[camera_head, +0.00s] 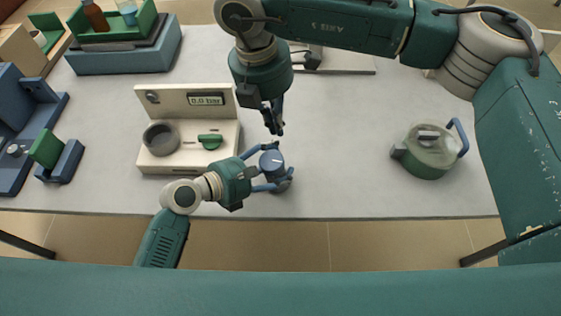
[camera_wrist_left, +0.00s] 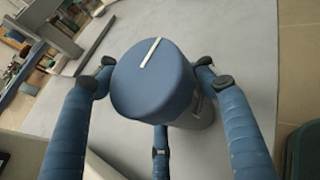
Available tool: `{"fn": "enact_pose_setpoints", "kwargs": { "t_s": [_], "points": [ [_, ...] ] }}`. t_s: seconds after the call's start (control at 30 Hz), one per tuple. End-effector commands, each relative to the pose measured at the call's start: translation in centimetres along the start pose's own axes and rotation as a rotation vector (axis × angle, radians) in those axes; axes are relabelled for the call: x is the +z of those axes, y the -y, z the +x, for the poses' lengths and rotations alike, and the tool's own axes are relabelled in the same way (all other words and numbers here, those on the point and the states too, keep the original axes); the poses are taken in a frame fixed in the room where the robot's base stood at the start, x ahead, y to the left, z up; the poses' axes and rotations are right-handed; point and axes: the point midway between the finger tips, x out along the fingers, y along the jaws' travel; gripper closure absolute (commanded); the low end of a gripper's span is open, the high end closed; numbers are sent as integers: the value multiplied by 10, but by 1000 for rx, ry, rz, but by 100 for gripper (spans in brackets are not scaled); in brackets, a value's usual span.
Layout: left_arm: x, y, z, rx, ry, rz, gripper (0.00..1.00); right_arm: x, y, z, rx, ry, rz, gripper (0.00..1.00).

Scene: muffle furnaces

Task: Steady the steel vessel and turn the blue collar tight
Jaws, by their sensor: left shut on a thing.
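The steel vessel (camera_head: 285,184) stands upright near the front middle of the table, mostly hidden under the round blue collar (camera_head: 273,161). The collar has a white line on its top. My left gripper (camera_head: 273,168) reaches in from the left with its blue fingers around the vessel, shut on it. In the left wrist view the collar (camera_wrist_left: 155,80) fills the middle between the fingers, and a grey strip of vessel (camera_wrist_left: 203,112) shows at its right. My right gripper (camera_head: 274,123) points down above and behind the collar, apart from it; its finger gap is unclear.
A cream instrument (camera_head: 186,100) with a display, a dark round socket and a green handle stands left of the vessel. A green-lidded pot (camera_head: 430,155) with a blue handle stands at the right. Blue fixtures line the left edge.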

Motion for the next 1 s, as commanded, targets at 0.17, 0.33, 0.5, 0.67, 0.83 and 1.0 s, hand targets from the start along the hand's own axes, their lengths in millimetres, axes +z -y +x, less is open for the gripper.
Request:
{"fn": "enact_pose_setpoints", "kwargs": {
  "t_s": [0.17,0.33,0.5,0.67,0.83,1.0],
  "points": [
    [-10,-2,-1,3,-18,2,90,3,-1,0,-2,1,164,100],
    [-10,-2,0,3,-18,2,90,3,-1,9,-3,0,197,100],
    [-10,-2,0,3,-18,2,90,3,0,30,-4,0,194,100],
    [-9,-2,0,3,-18,2,90,3,0,50,-4,0,194,100],
    [-9,-2,0,3,-18,2,90,3,-1,64,-3,0,193,100],
    [-9,-2,0,3,-18,2,90,3,-1,70,-2,1,192,100]
  ]
}}
